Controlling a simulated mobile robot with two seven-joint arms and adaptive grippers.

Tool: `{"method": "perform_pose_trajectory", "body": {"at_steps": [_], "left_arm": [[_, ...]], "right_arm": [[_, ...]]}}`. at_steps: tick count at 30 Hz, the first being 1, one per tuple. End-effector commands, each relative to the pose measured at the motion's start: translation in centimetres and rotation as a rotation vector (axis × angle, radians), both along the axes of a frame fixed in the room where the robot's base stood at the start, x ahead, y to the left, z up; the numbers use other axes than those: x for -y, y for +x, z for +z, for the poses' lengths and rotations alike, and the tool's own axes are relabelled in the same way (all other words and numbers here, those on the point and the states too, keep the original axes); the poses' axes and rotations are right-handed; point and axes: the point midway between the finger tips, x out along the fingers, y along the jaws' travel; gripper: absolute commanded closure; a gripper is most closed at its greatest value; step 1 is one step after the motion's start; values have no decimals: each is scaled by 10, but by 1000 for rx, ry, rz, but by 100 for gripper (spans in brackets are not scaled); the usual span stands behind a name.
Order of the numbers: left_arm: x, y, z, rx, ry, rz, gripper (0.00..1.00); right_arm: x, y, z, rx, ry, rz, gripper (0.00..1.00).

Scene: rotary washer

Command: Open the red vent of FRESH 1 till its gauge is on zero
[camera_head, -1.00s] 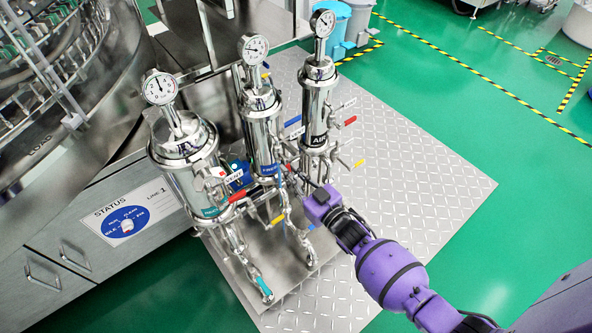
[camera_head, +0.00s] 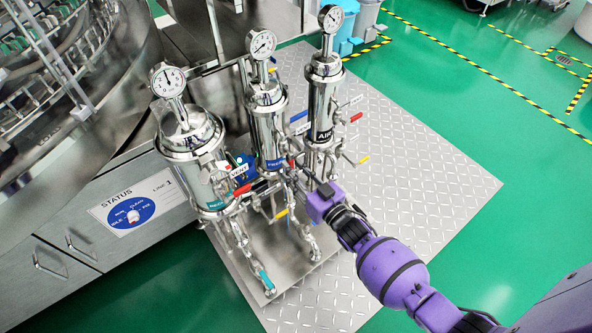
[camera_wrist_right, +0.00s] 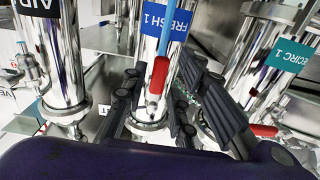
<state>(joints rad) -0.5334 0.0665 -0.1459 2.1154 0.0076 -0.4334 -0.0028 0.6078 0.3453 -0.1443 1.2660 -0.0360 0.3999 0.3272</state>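FRESH 1 is the middle steel housing (camera_head: 268,125), with a blue label that also shows in the wrist view (camera_wrist_right: 163,20). Its round gauge (camera_head: 263,43) sits on top; its needle is too small to read surely. The red vent handle (camera_wrist_right: 158,75) hangs in front of the housing in the wrist view; in the head view only a small red bit (camera_head: 291,163) shows. My right gripper (camera_head: 304,174) is beside FRESH 1's lower right. In the wrist view its fingers (camera_wrist_right: 165,97) are apart, with the red handle between them; contact cannot be told. My left gripper is out of view.
RECIRC 1 (camera_head: 191,150), with its own red handle (camera_head: 242,190), stands to the left. The AIR housing (camera_head: 321,105), also with a red handle (camera_head: 356,117), stands to the right. Pipes and coloured valve levers crowd below. The tread plate (camera_head: 420,170) to the right is clear.

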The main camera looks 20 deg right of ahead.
Motion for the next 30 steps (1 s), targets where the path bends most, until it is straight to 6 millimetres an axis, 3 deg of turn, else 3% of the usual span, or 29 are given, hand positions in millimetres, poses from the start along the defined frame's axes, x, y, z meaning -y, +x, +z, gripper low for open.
{"method": "perform_pose_trajectory", "body": {"at_steps": [12,24,30], "left_arm": [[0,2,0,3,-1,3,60],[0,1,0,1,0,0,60],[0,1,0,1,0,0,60]], "right_arm": [[3,-7,-1,0,-3,0,67],[30,-81,-1,-1,-3,-1,67],[39,-106,0,1,-2,0,67]]}}
